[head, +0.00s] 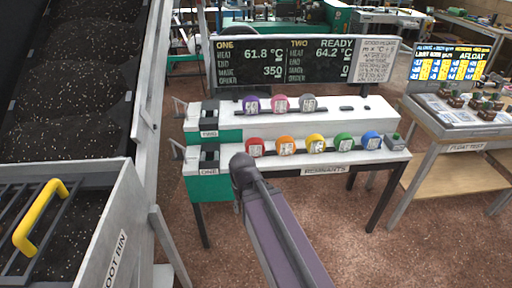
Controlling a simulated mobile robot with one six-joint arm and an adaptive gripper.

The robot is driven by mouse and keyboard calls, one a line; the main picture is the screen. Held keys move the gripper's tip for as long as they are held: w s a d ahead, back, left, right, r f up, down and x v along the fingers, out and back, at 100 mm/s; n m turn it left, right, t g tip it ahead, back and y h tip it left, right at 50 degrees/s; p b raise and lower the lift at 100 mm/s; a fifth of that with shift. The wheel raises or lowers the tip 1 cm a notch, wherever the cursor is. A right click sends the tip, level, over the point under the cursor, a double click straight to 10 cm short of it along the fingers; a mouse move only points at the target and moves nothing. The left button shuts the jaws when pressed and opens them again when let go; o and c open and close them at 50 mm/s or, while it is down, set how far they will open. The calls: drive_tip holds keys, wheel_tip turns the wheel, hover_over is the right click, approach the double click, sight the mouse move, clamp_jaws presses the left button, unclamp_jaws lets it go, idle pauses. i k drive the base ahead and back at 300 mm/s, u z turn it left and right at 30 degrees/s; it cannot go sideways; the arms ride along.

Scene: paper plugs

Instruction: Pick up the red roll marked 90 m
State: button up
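The red roll (255,147) stands at the left end of the row on the lower white shelf (226,164), just right of the black holder marked ONE (209,156). It has a white label on its front, too small to read here. My arm reaches up from the bottom of the picture. Its dark rounded joint (243,168) is in front of the shelf, below and left of the red roll. I cannot make out my gripper's fingers; they do not show in this view.
Right of it stand orange (285,145), yellow (316,143), green (343,141) and blue (371,140) rolls. Purple (251,104), pink (280,103) and grey (308,103) rolls stand on the upper tier. A bin (95,225) is at left, a table (440,128) at right.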

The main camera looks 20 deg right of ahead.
sight(255, 146)
drive_tip(key=z, duration=0.05)
drive_tip(key=i, duration=0.95)
drive_tip(key=u, duration=0.1)
